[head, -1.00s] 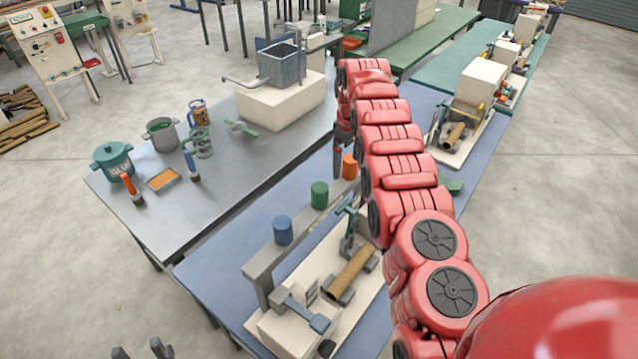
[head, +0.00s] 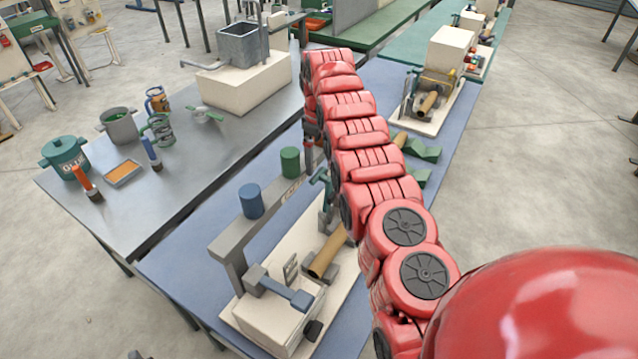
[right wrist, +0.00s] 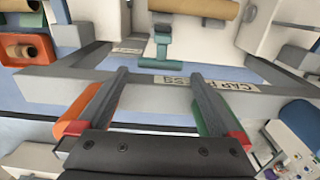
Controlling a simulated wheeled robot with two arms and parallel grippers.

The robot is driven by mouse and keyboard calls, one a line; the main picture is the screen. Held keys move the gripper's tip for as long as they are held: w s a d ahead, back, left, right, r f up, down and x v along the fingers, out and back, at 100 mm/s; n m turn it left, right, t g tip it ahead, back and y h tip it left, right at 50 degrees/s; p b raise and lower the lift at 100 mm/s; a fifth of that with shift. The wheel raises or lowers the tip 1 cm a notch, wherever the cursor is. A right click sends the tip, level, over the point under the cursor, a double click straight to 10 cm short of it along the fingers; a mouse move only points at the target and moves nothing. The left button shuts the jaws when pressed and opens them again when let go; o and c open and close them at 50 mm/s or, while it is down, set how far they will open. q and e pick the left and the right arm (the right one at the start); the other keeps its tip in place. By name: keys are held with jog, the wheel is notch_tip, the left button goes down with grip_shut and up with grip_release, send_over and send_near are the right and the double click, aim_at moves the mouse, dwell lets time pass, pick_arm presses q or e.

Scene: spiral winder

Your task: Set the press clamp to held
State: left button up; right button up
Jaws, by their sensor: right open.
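A teal clamp with a T-shaped handle (right wrist: 163,60) shows in the right wrist view, just beyond my fingertips and below a cardboard tube (right wrist: 205,9). I take it for the press clamp. In the head view the teal clamp (head: 323,182) stands beside the tube (head: 328,254), partly hidden by my right arm. My right gripper (right wrist: 160,75) is open, its fingers over the grey rail (right wrist: 150,88), with nothing held. I cannot tell whether it touches the clamp. In the head view my arm mostly hides it. Only a dark tip, perhaps of my left gripper (head: 135,355), shows at the bottom edge.
A blue cylinder (head: 250,201) and a green cylinder (head: 290,161) stand on the grey rail. A blue-grey lever (head: 285,290) sits on the near cream block. An orange cylinder (right wrist: 75,128) lies behind the left finger. A grey table (head: 185,175) with pots is to the left.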

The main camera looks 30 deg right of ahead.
aim_at(319, 173)
notch_tip(319, 173, down, 4)
jog(key=shift+r+p, duration=0.15)
jog(key=shift+p, duration=0.55)
jog(key=shift+f, duration=0.6)
grip_shut()
